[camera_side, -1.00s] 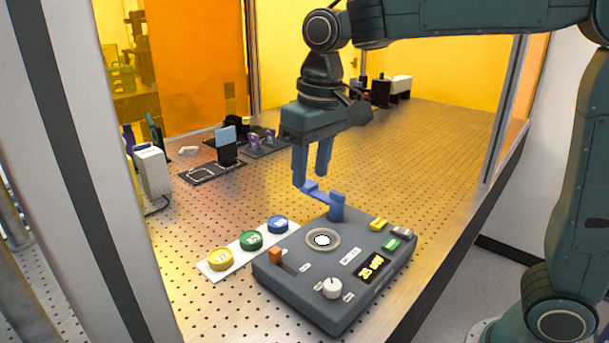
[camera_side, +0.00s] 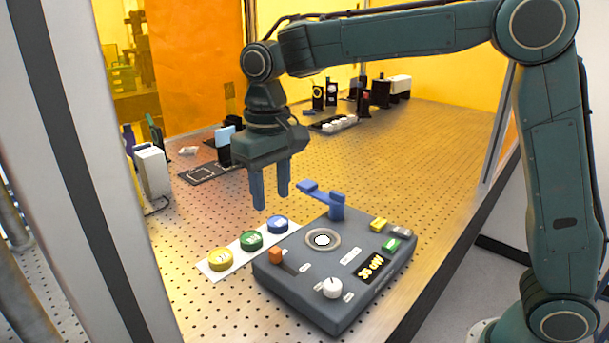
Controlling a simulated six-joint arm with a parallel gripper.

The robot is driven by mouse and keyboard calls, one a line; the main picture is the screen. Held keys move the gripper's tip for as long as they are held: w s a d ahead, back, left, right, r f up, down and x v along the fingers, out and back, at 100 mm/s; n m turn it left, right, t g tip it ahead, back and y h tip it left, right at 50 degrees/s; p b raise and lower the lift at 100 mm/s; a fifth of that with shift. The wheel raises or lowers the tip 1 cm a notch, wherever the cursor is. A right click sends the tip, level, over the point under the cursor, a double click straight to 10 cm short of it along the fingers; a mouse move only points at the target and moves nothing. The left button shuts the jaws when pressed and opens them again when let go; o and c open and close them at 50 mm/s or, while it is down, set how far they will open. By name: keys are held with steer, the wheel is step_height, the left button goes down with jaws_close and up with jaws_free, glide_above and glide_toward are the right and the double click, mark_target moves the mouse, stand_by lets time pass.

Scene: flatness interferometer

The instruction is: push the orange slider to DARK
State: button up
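The orange slider (camera_side: 275,255) is a small upright block at the left end of a dark slot on the grey control box (camera_side: 320,312). The slot runs from it toward the lower right. Small white labels lie near the slot, too small to read, so I cannot tell which end is DARK. My gripper (camera_side: 270,199) points down above the table, behind and above the slider, and touches nothing. Its two blue fingers are apart with nothing between them.
The box also carries a blue lever (camera_side: 336,207), a round window (camera_side: 322,240), a white knob (camera_side: 332,288), a lit display (camera_side: 371,267) and small coloured buttons. A white strip with yellow (camera_side: 220,259), green (camera_side: 251,240) and blue (camera_side: 277,224) discs lies left of the box.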

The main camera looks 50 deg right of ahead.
mark_target(275, 249)
step_height(275, 249, down, 12)
steer(key=shift+f, duration=0.2)
stand_by(0.4)
jaws_close()
